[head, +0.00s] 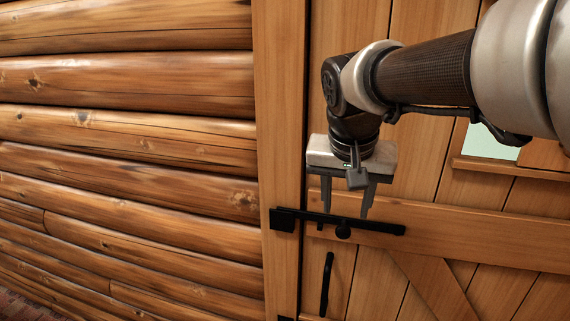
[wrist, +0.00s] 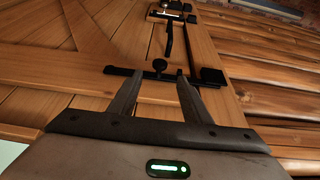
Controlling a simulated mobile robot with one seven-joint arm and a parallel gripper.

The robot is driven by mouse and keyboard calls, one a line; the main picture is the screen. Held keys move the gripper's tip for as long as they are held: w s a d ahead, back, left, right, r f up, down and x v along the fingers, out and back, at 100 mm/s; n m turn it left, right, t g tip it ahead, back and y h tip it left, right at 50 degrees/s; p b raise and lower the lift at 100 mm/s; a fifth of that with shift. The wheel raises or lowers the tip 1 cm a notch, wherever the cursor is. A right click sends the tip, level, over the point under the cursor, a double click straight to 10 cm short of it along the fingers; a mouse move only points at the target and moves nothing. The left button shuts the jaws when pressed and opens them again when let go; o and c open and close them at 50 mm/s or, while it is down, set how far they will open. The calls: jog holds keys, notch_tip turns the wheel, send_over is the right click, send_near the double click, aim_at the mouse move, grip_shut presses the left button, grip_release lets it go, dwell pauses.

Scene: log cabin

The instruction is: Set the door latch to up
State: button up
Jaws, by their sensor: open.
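The black door latch (head: 385,227) is a long bar lying nearly level across the wooden door, with its left end at a black catch (head: 283,219) on the door frame. A round black knob (head: 343,231) sticks out from the bar. My gripper (head: 346,212) is open and empty, fingers pointing down, its tips in front of or just above the bar. In the wrist view the latch bar (wrist: 119,71) and knob (wrist: 159,65) show between and beyond the fingertips (wrist: 158,74). I cannot tell whether the fingers touch the bar.
A black vertical door handle (head: 326,284) sits below the latch; it also shows in the wrist view (wrist: 169,38). The log wall (head: 130,130) is left of the door frame (head: 280,120). A small window (head: 492,143) is at the right. Space before the door looks clear.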

aim_at(343, 228)
jog(key=x, duration=0.9)
jog(key=shift+r, duration=0.1)
